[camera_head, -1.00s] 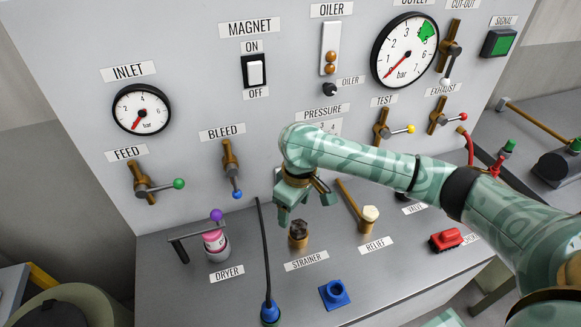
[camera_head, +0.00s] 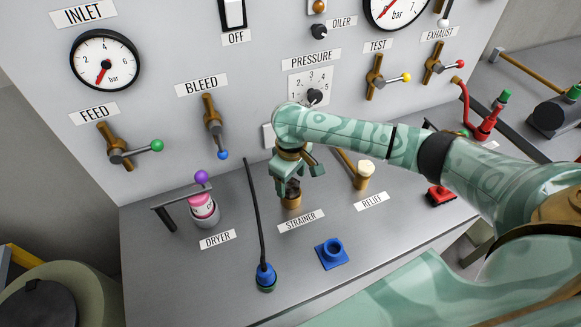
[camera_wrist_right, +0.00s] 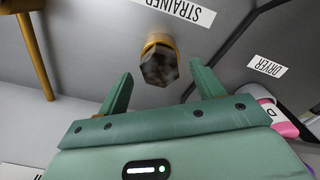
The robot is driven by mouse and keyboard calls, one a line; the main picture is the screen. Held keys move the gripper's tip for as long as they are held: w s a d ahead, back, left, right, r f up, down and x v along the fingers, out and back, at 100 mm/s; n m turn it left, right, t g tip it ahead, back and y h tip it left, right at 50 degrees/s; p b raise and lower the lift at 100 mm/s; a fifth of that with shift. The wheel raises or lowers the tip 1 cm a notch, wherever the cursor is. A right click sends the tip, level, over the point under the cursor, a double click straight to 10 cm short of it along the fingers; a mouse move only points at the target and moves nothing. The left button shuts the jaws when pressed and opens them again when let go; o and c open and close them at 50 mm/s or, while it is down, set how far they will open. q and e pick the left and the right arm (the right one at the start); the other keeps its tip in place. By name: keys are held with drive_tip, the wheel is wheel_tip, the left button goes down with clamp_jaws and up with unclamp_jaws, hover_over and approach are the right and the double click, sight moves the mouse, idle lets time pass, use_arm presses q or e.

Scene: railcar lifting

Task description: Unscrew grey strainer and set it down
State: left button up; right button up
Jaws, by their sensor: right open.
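The strainer is a dark grey knob (camera_head: 293,187) on a brass base (camera_head: 291,202), standing on the bench behind the STRAINER label (camera_head: 301,221). My right gripper (camera_head: 295,190) is open just above it and partly hides it. In the right wrist view the strainer's dark faceted top (camera_wrist_right: 158,69) lies ahead of the gap between the two open fingers (camera_wrist_right: 160,72), with space on either side. I cannot tell how far it is from the fingertips. My left gripper is not in view.
A blue square holder (camera_head: 332,253) stands in front of the strainer. A black cable rises from a blue plug (camera_head: 265,276) to the left. The dryer (camera_head: 203,210) is farther left; the cream relief cap (camera_head: 365,168) is close on the right. Bare bench lies at the front.

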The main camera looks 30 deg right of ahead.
wheel_tip(320, 180, down, 2)
drive_tip(key=shift+w+f, duration=0.1)
